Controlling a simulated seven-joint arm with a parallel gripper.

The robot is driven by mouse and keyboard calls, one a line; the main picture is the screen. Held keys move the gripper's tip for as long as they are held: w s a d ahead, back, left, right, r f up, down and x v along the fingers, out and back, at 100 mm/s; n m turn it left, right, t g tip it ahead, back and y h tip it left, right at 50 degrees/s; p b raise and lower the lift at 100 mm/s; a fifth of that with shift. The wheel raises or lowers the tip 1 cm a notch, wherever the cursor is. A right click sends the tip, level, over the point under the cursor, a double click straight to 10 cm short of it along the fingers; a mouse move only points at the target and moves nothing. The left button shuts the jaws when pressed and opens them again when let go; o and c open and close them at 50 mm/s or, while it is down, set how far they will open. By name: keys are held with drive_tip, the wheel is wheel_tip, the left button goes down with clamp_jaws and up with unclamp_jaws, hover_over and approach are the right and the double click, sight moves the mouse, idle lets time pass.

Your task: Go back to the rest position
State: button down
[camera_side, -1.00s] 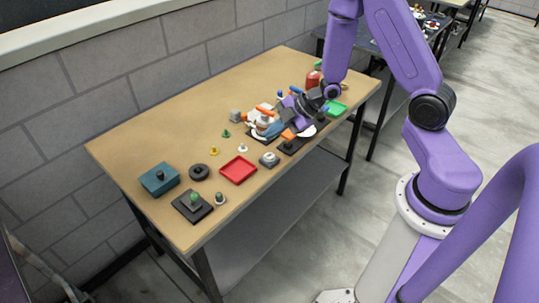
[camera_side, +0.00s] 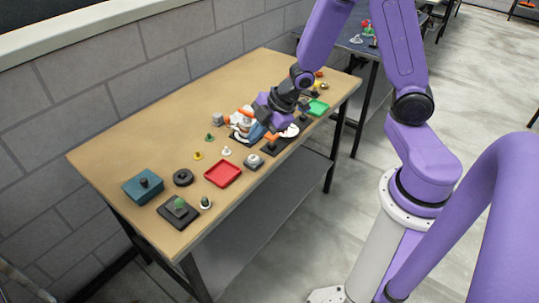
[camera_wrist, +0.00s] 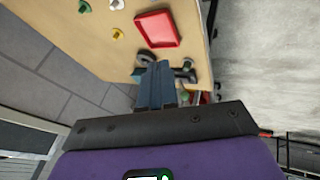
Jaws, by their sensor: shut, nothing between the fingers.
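In the side view my gripper (camera_side: 255,131) hangs low over the right half of the table (camera_side: 135,163), its blue-grey fingers pointing down to the left. The fingers are close together with nothing visible between them. In the wrist view the gripper (camera_wrist: 158,68) also shows shut. From the side, it overlaps the white and orange items (camera_side: 239,131) and a dark base with an orange part (camera_side: 271,137). I cannot tell whether it touches them.
A red tray (camera_side: 223,174), a teal box (camera_side: 150,187), a black ring (camera_side: 183,177) and a dark square base (camera_side: 178,212) sit to the left. A green tray (camera_side: 317,108) lies to the right. Small yellow and green pieces stand mid-table. The table's back left is clear.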

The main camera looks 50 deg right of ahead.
drive_tip(key=s+r+m+g+h, duration=0.1)
drive_tip(key=s+r, duration=0.2)
drive_tip(key=s, duration=0.5)
drive_tip(key=s+a+r+m+g+h, duration=0.1)
drive_tip(key=s+r, duration=0.3)
drive_tip(key=s, duration=0.4)
drive_tip(key=s+r+m+g+h, duration=0.1)
drive_tip(key=s+r+g, duration=0.2)
drive_tip(key=s, duration=0.5)
drive_tip(key=shift+a+r, duration=0.2)
drive_tip(key=shift+r, duration=0.05)
